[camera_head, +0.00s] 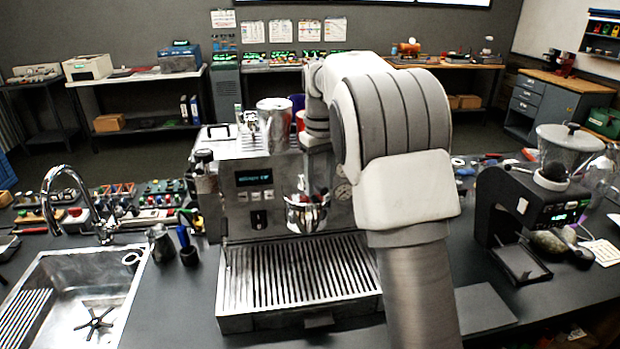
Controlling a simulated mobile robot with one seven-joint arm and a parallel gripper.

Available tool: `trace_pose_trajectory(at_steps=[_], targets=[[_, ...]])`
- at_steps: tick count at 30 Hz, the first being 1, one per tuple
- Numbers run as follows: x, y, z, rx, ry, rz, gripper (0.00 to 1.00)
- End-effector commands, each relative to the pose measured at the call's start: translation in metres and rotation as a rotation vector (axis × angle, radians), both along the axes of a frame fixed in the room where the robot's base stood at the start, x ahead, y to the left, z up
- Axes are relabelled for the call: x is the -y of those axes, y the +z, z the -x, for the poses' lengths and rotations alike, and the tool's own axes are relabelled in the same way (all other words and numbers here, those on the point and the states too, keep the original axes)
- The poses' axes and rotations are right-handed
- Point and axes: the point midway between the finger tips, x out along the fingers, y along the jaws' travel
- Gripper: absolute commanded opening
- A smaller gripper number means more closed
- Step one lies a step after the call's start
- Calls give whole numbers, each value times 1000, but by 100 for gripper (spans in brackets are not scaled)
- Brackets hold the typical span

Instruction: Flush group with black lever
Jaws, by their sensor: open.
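The espresso machine (254,206) stands on the dark counter, with a small lit display and buttons on its front. A shiny metal group (305,208) sits at the middle of its front, above the slatted drip tray (298,276). A black knob-like part (203,158) sticks out at the machine's upper left side. I cannot tell whether it is the black lever. My white and grey arm reaches up from the bottom and bends over the machine's right side, hiding much of it. My gripper is out of sight behind the arm.
A sink (80,300) with a curved tap (70,190) is at the left. A metal container (273,124) is on the machine's top. A grinder (530,205) stands at the right.

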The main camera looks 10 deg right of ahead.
Motion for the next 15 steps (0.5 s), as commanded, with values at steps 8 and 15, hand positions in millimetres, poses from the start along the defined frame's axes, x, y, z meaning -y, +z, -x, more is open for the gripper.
trace_pose_trajectory(at_steps=[8, 15], targets=[[0, 0, 0, 0, 0, 0, 38], [-9, 2, 3, -1, -101, 0, 38]])
